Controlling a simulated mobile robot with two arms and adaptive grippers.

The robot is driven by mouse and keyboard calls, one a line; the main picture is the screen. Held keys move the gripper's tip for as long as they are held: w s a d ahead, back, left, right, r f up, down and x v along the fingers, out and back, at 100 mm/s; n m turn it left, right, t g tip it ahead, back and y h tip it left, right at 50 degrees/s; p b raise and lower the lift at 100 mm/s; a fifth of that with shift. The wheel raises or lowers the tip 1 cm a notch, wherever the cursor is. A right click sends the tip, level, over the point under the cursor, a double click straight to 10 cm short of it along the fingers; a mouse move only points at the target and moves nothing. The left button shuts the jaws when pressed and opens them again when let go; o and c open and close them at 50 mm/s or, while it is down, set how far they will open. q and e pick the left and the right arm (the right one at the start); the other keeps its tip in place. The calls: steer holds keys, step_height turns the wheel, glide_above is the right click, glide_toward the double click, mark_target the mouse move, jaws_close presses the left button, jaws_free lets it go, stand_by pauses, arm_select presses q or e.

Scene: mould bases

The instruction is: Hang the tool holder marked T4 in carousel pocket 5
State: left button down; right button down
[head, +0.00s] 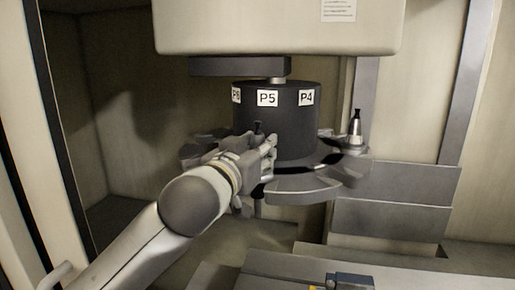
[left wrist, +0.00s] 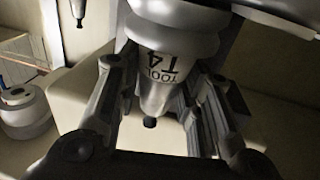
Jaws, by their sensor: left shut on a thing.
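My left gripper (head: 268,158) is at the front of the carousel, just below the P5 label (head: 267,98). It is shut on the tool holder marked T4 (left wrist: 165,72), whose lettering looks upside down in the left wrist view. In the head view the black top of this holder (head: 257,127) shows above the fingers and a grey end below them. The carousel drum (head: 300,122) is black, with a grey ring of pockets (head: 300,188) around its foot. My gripper and arm hide pocket 5, so I cannot tell whether the holder touches it. My right gripper is not in view.
Another tool holder (head: 356,130) stands in the carousel's right side, near the P4 label (head: 306,97). A beige housing (head: 275,28) overhangs the drum. Grey stepped covers (head: 395,183) lie to the right, and a grey table (head: 300,268) is below.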

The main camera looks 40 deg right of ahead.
arm_select(q)
steer(key=shift+f, duration=0.15)
stand_by(0.7)
steer(key=c, duration=0.9)
jaws_free()
steer(key=shift+s, duration=0.15)
steer(key=shift+f, duration=0.1)
steer(key=shift+f, duration=0.25)
steer(key=v, duration=1.2)
steer(key=shift+a+r, duration=0.15)
steer(key=shift+r, duration=0.1)
